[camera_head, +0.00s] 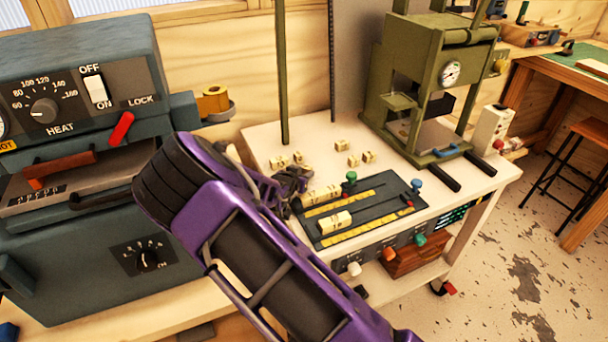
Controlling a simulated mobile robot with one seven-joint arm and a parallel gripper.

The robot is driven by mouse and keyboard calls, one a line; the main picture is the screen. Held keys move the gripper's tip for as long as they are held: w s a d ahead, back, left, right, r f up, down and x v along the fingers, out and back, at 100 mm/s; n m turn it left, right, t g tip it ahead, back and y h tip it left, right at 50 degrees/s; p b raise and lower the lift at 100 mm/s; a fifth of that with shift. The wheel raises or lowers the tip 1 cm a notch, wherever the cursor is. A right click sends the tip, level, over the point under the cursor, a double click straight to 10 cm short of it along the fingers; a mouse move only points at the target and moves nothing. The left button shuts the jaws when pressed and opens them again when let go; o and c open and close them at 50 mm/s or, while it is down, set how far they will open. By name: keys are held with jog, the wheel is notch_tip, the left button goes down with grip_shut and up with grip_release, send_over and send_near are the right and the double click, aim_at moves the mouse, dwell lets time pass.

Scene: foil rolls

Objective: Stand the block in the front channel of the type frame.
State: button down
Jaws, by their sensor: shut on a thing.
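The type frame (398,213) is a dark plate with two long channels on the white table. Cream blocks stand at the left end of the back channel (350,204). More cream blocks (335,222) stand at the left part of the front channel (372,228), whose yellow floor is bare to their right. My gripper (296,186), dark and at the end of my purple arm, is at the left end of the frame, near the back channel. It is shut on a block, but the fingers and arm hide it, so its tilt and contact cannot be told.
Several loose cream blocks (354,160) lie behind the frame. A green press (425,95) stands at the back right of the white table (480,185). Green (351,177) and blue (417,185) knobs rise at the frame. A grey heating machine (75,235) fills the left.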

jog(key=shift+f, duration=0.2)
jog(key=c, duration=0.6)
grip_release()
jog(key=shift+r, duration=0.1)
